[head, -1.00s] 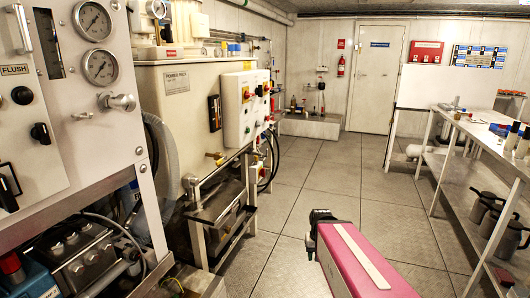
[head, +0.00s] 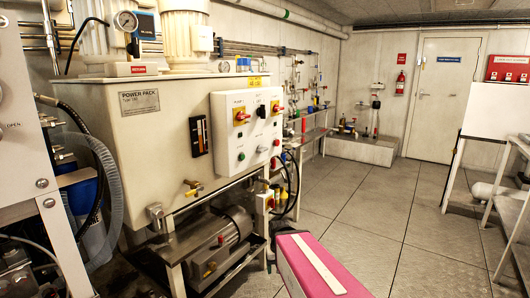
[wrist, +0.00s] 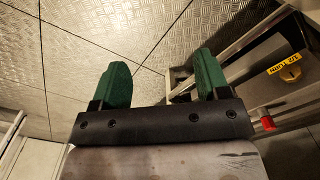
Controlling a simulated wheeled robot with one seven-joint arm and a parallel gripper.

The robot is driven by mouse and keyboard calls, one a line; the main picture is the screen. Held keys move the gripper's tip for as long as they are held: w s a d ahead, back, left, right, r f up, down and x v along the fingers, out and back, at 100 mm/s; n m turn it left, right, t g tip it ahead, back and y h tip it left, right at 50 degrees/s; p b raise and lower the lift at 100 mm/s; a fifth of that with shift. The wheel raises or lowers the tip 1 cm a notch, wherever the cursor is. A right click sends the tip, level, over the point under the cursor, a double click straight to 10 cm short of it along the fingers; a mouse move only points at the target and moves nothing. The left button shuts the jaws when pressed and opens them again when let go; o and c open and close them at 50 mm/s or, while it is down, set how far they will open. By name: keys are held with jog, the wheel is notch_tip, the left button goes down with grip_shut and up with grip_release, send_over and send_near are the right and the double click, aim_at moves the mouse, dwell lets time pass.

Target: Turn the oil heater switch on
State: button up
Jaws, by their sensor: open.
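A white control box (head: 246,130) is fixed to the front of the cream power pack tank (head: 150,140). It carries two red-and-yellow rotary switches, one at the left (head: 241,116) and one at the right (head: 276,107), with a small black switch (head: 261,111) between them. Small green and red buttons sit lower down. The labels are too small to read, so I cannot tell which is the oil heater switch. My gripper (wrist: 161,78) shows in the wrist view with its two green fingers apart and empty, above the floor.
A motor (head: 220,247) stands on the frame's lower shelf. A brass valve (head: 193,188) juts from the tank. A panel unit stands close at the left. A metal frame and a red knob (wrist: 266,122) lie right of my gripper. The floor (head: 350,215) is clear.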

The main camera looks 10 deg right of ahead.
jog(key=o, duration=0.4)
jog(key=w+r+y, duration=0.1)
jog(key=w, duration=0.1)
jog(key=w+a+r+n+t+y, duration=0.1)
jog(key=w+r, duration=0.1)
jog(key=w+r+n+y, duration=0.1)
jog(key=w, duration=0.2)
jog(key=shift+a+r+t, duration=0.2)
jog(key=shift+r+t, duration=0.1)
jog(key=shift+r, duration=0.05)
jog(key=shift+c, duration=0.2)
jog(key=n+t+y, duration=0.7)
jog(key=t+y, duration=0.3)
jog(key=t, duration=0.1)
send_near(265, 150)
jog(key=x, duration=1)
jog(key=shift+a, duration=0.1)
jog(key=c, duration=0.9)
